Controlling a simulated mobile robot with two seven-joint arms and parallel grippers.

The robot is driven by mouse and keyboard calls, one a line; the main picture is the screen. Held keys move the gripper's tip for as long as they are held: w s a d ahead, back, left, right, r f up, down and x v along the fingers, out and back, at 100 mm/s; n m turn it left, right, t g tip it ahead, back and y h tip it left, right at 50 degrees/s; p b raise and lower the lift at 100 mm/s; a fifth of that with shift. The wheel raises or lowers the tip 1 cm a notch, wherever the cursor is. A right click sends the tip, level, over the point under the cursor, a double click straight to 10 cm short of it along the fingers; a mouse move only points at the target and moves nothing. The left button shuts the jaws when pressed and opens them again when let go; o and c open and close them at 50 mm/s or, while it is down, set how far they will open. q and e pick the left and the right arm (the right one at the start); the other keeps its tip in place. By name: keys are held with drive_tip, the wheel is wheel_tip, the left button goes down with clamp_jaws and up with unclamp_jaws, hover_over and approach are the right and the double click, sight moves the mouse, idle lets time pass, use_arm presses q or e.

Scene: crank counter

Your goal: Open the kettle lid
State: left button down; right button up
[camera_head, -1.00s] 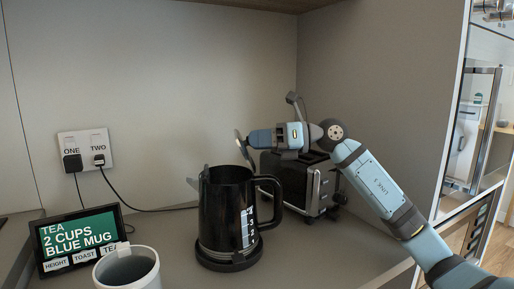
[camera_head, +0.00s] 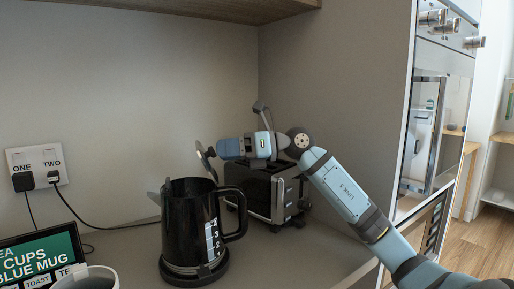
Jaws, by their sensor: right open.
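The black kettle (camera_head: 185,222) stands upright on its dark base on the counter, with its handle to the right and level marks on its side. Its top rim shows a dark opening. My right gripper (camera_head: 207,158) is open above the rim on the handle side, its arm coming in from the right. A thin grey piece slants there between the gripper and the rim; I cannot clearly tell finger from raised lid, or whether they touch. My left gripper is not in view.
A black and silver toaster (camera_head: 271,188) stands behind the kettle, under my right wrist. A mug (camera_head: 88,279) and a display screen (camera_head: 38,258) are at the front left. Sockets (camera_head: 37,168) with cords are on the wall. A side wall bounds the counter at right.

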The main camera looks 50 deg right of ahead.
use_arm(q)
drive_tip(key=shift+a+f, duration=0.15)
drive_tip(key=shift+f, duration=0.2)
use_arm(e)
drive_tip(key=v, duration=1.2)
drive_tip(key=shift+s, duration=0.2)
drive_tip(key=shift+d+r, duration=0.1)
drive_tip(key=shift+d, duration=0.05)
